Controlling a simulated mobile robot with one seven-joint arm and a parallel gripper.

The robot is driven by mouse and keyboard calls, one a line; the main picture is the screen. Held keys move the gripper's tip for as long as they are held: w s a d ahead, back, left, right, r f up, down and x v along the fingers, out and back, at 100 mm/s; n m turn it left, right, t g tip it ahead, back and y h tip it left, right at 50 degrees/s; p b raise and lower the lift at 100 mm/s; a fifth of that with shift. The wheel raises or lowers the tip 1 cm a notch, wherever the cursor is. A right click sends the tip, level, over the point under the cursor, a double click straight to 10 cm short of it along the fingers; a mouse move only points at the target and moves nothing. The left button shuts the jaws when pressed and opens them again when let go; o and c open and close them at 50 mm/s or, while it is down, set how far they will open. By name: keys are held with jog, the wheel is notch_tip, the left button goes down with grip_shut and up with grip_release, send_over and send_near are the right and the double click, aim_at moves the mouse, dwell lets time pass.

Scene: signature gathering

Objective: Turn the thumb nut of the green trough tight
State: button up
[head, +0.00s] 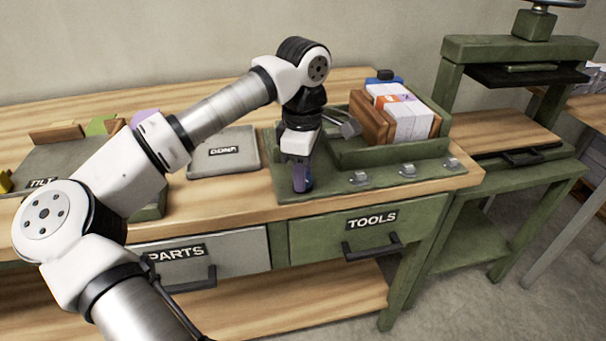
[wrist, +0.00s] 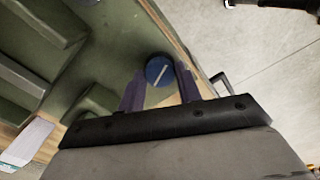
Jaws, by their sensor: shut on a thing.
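The green trough (head: 372,152) stands at the right end of the bench, on a green base plate (head: 330,190). My gripper (head: 301,187) points down at the plate's front left part. In the wrist view, a round blue knob with a white line across its top, seemingly the thumb nut (wrist: 158,69), sits between the two purple fingers of my gripper (wrist: 160,78). The fingers are shut on its sides. In the head view the fingers hide most of the nut. The trough holds a stack of white paper (head: 408,118) between wooden boards (head: 371,122).
A grey metal block (head: 348,127) is close right of my wrist. A grey tray (head: 225,155) lies to the left. A green press (head: 510,60) stands at right.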

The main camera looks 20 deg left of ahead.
jog(key=shift+m+b, duration=0.45)
jog(key=shift+m, duration=1.75)
jog(key=o, duration=1)
notch_tip(320, 180, up, 14)
